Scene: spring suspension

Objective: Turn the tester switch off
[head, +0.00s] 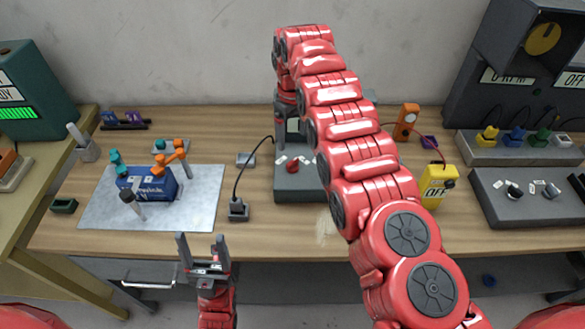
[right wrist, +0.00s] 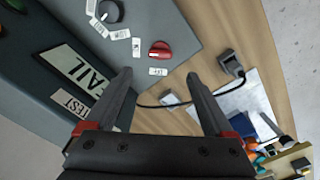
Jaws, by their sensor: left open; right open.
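The tester (head: 290,190) is a dark grey unit at the middle of the bench, partly hidden behind my right arm. Its red switch knob (head: 292,167) sits on the sloping top with small white labels around it. The red knob (right wrist: 160,50) also shows in the right wrist view, ahead of the fingertips and apart from them. The label print is too small to read. My right gripper (right wrist: 160,78) is open and empty, reaching over the tester from behind. My left gripper (head: 202,243) is open and empty in front of the bench's front edge.
A black knob (right wrist: 110,12) and a panel reading "TEST" and partly "FAIL" (right wrist: 80,67) lie near the right gripper. A black cable runs to a plug (head: 238,210) left of the tester. A yellow meter (head: 438,185) reads OFF. A blue box (head: 147,184) sits on a grey mat (head: 203,210).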

